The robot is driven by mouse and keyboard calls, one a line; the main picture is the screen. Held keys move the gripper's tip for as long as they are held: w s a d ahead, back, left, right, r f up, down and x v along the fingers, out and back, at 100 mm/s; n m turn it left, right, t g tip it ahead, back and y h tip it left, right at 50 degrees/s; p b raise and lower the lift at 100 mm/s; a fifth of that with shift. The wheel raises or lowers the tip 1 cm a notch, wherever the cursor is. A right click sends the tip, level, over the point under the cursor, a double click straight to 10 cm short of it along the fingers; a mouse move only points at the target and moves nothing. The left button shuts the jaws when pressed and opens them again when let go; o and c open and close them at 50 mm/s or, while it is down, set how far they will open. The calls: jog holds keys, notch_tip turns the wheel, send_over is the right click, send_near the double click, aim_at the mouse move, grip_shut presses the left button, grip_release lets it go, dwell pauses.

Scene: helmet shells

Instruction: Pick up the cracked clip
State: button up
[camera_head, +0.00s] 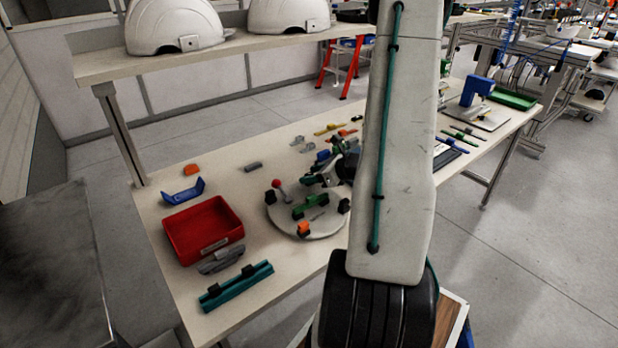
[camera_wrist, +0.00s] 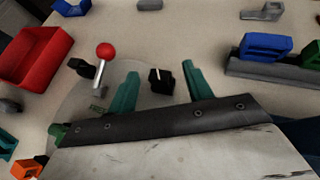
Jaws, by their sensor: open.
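My gripper (camera_wrist: 160,70) is open, with its two teal fingers apart and nothing held between them. A small black clip-like piece (camera_wrist: 161,80) with a pale line down it shows between the fingers in the wrist view. I cannot tell for sure that this line is a crack or that this is the cracked clip. In the head view my gripper (camera_head: 335,168) is over the round pale disc (camera_head: 318,228), partly hidden behind my arm. Green, orange and black pieces lie on or at the edge of the disc, beside a red ball knob (camera_wrist: 104,51).
A red bin (camera_head: 205,230), a blue bracket (camera_head: 183,191) and a teal rail (camera_head: 236,287) lie left on the table. A grey holder with blue and green pieces (camera_wrist: 266,46) stands right in the wrist view. White helmet shells (camera_head: 172,25) sit on the shelf behind.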

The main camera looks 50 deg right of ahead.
jog(key=c, duration=1.1)
